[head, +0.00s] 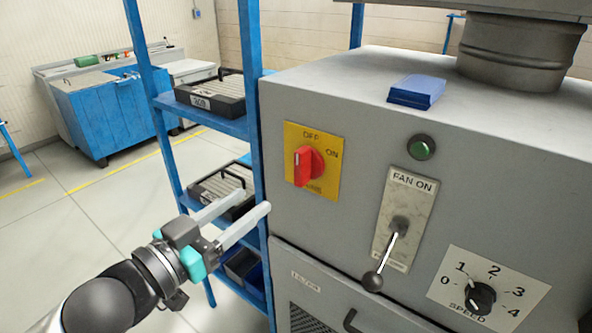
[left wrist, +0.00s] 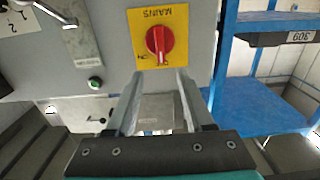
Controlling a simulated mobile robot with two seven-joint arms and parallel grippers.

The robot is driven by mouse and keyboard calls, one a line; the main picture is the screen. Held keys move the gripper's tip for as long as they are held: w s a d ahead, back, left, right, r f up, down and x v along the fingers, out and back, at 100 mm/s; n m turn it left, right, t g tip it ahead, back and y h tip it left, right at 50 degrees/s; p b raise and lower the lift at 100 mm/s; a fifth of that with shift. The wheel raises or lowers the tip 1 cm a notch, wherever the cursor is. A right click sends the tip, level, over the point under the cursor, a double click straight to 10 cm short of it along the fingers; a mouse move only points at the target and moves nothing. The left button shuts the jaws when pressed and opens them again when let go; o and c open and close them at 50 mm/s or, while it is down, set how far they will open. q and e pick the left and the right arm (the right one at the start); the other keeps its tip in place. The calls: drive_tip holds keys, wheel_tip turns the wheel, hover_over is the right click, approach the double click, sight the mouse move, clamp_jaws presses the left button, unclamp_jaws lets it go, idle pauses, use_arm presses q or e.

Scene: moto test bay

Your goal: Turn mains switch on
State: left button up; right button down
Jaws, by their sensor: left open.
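The mains switch is a red rotary knob (head: 308,163) on a yellow plate (head: 328,188) at the left of the grey cabinet's front. Its grip stands roughly upright, in line with the OFF mark at the top; ON is at the upper right. My left gripper (head: 254,198) is open and empty, below and left of the plate, apart from the knob. In the left wrist view the picture is upside down: the red knob (left wrist: 160,42) lies just beyond and between the two fingertips (left wrist: 158,76). My right gripper is not in view.
Right of the switch are a green button (head: 421,147), a FAN ON lever (head: 373,281) pointing down and a SPEED dial (head: 480,297). A blue shelf rack (head: 253,80) with black trays stands close on the left. A blue block (head: 417,90) lies on the cabinet.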

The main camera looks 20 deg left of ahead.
sight(297, 167)
use_arm(q)
drive_tip(key=shift+p+x, duration=0.45)
drive_tip(key=shift+x, duration=6.35)
drive_tip(key=shift+f, duration=0.1)
drive_tip(key=shift+c, duration=0.3)
clamp_jaws()
